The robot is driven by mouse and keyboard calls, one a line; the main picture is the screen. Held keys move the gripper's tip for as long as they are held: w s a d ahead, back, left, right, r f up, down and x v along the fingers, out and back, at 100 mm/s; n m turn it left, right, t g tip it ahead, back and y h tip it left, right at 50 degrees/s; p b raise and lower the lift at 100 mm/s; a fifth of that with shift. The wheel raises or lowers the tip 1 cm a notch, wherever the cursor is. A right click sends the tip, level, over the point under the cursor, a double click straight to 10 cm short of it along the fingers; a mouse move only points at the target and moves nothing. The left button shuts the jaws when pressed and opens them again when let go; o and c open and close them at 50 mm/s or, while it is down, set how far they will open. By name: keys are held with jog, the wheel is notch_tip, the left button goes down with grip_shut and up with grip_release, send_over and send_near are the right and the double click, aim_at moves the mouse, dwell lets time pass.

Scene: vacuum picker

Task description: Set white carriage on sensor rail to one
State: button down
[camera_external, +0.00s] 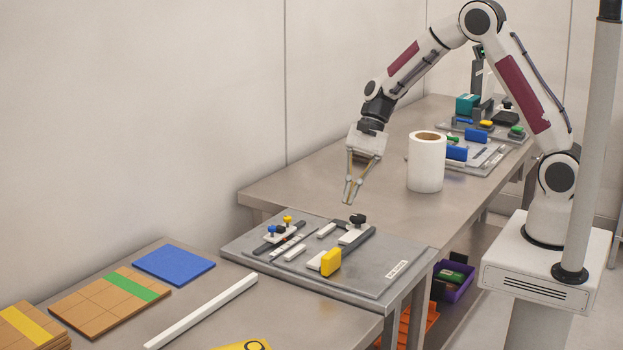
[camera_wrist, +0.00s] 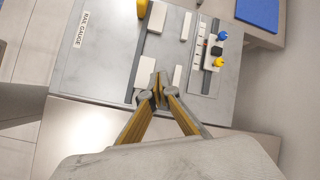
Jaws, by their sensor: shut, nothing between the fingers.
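A small white carriage (camera_external: 281,236) with a blue knob and a yellow knob sits on the left, shorter rail of the grey rail gauge board (camera_external: 395,285). The tick values are too small to read. My gripper (camera_external: 348,198) is shut and empty, in the air above the board's far edge and apart from the carriage. In the wrist view its fingertips (camera_wrist: 160,90) cover part of the board.
A longer dark rail (camera_external: 357,244) carries a yellow block (camera_external: 331,262) and a white block with a black knob (camera_external: 357,220). White blocks lie between the rails. A white cylinder (camera_external: 426,165) stands on the table behind. Air around my gripper is clear.

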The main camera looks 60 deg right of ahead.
aim_at(275, 229)
jog(key=w+m, duration=0.1)
jog(key=w+a+m, duration=0.1)
jog(key=w, duration=0.1)
jog(key=w+a+f+m+y, duration=0.1)
jog(key=w, duration=0.1)
jog(key=shift+a+t, duration=0.15)
jog(key=shift+t, duration=0.25)
jog(key=w+a+r+m+t+y, duration=0.1)
jog(key=w+a+r+m, duration=0.1)
jog(key=w+r+m, duration=0.1)
jog(key=shift+w+r+m, duration=0.2)
jog(key=shift+w+m, duration=0.6)
jog(key=shift+m, duration=0.3)
jog(key=shift+f, duration=0.1)
jog(key=shift+x, duration=4.95)
jog(key=shift+w+a, duration=0.15)
jog(key=shift+a, duration=0.05)
